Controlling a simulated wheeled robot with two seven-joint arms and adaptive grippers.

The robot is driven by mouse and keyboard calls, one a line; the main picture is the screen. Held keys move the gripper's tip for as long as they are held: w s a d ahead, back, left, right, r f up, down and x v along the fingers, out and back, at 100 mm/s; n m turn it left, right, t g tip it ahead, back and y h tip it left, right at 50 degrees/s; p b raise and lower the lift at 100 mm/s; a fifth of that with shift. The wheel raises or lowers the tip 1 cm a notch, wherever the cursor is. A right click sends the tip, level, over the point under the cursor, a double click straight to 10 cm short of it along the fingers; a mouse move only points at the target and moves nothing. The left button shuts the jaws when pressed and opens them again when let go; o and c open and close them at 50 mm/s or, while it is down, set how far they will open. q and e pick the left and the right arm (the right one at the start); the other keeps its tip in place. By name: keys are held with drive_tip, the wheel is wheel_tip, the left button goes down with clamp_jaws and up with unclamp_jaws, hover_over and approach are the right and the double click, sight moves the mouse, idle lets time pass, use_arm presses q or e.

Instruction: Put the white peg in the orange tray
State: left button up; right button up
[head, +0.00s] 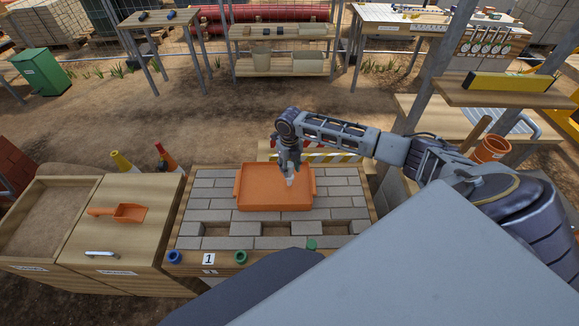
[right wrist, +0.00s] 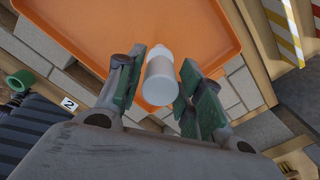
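The white peg (right wrist: 160,80) is between the fingertips of my right gripper (right wrist: 162,68) in the right wrist view. The fingers are closed on its sides, and it points down toward the orange tray. The tray (right wrist: 215,30) fills the upper part of the right wrist view. I cannot tell whether the peg's lower end touches the tray floor. My left gripper does not show.
The tray lies on a grey brick-topped table (head: 205,215) with gaps in its front row. Blue (head: 174,257) and green (head: 241,257) rings are at its front edge. A wooden bin with an orange scoop (head: 130,212) stands left. A striped barrier (head: 325,156) is behind.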

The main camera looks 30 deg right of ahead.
drive_tip(key=shift+o, duration=0.6)
wheel_tip(320, 180, up, 12)
drive_tip(key=shift+r, duration=0.15)
idle(0.5)
idle(0.4)
